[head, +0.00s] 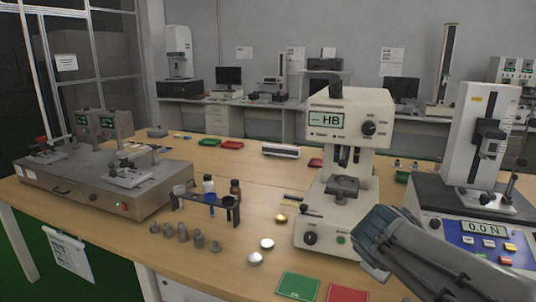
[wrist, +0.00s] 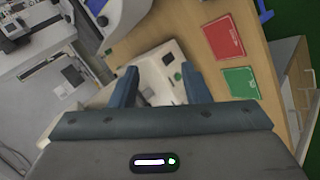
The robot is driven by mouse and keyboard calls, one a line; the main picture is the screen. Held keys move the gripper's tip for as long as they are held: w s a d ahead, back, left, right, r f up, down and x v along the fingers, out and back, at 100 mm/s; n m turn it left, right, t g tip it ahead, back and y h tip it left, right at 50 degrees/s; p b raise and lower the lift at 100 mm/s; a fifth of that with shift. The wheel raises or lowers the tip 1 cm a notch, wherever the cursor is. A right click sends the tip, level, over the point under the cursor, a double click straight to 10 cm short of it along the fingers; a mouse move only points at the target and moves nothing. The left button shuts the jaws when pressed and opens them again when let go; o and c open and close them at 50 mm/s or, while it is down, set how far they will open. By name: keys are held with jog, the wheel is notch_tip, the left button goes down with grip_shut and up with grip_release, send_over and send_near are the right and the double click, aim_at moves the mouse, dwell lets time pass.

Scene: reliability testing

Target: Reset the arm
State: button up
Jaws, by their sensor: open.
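My gripper (head: 382,232) is in the lower right of the head view, in front of the hardness tester (head: 345,130) with the "HB" display. My arm runs from it to the lower right corner. In the wrist view my gripper (wrist: 160,84) has two blue fingers standing apart with nothing held between them. The pale base of the tester (wrist: 158,62) shows beyond and between the fingers. Whether the fingers touch it cannot be told.
A force tester (head: 484,150) reading "0.0 N" stands right of the arm. A green card (head: 298,286) and red card (head: 347,293) lie at the table's front edge. Metal samples (head: 267,244) and a bottle rack (head: 207,199) stand left. A grey bench machine (head: 95,185) is far left.

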jog(key=s+a+f+m+g+y+p, duration=0.3)
jog(key=s+a+m, duration=0.4)
jog(key=s, duration=0.5)
jog(key=a+g+y+p, duration=0.1)
jog(key=a+y+p, duration=0.1)
jog(key=shift+a+g+y+p, duration=0.3)
jog(key=shift+a+y+p, duration=0.1)
dwell(0.9)
